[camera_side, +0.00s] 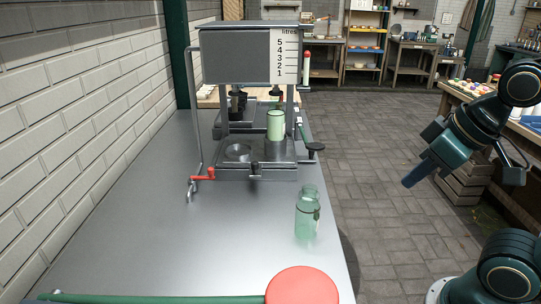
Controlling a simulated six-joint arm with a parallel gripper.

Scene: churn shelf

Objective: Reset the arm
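My gripper (413,177) hangs in the air at the right, past the right edge of the metal table (130,265) and over the brick floor. It points down and to the left. It touches nothing that I can see, and its fingers are too small and dark to tell open from shut. A clear green glass bottle (307,214) stands upright on the table's right side. A light green cup (275,125) stands under the grey tank (236,57) of the dispenser, which bears a litres scale (285,56).
A large red round knob (302,286) is at the table's front. A wooden crate (462,183) is on the floor behind my arm. A brick wall (75,110) borders the left.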

